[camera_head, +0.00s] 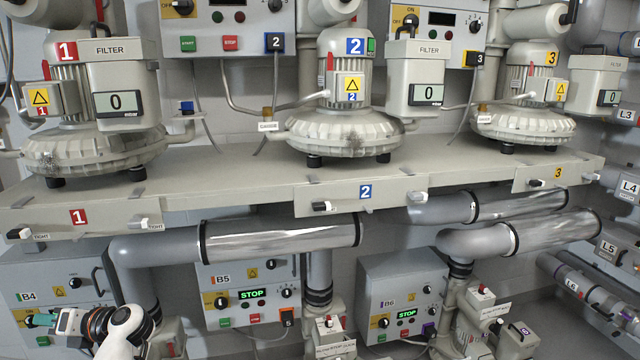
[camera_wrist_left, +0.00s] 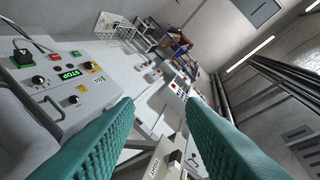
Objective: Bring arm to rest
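My left gripper (camera_head: 40,320) shows at the bottom left of the head view, with its teal fingers pointing left in front of the B4 control box (camera_head: 62,285). My white and dark left wrist is just to the right of it. In the left wrist view the two teal ribbed fingers of my left gripper (camera_wrist_left: 160,102) stand apart with nothing between them, so it is open and empty. A tilted control panel (camera_wrist_left: 68,75) with a green STOP display lies beyond the left finger. My right gripper is in neither view.
Blowers 1 (camera_head: 90,140), 2 (camera_head: 345,130) and 3 (camera_head: 530,118) stand on a long grey shelf (camera_head: 240,170). Below are large pipes (camera_head: 280,240) and control boxes B5 (camera_head: 245,290) and B6 (camera_head: 400,290). Labelled pipes run along the right edge (camera_head: 590,290).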

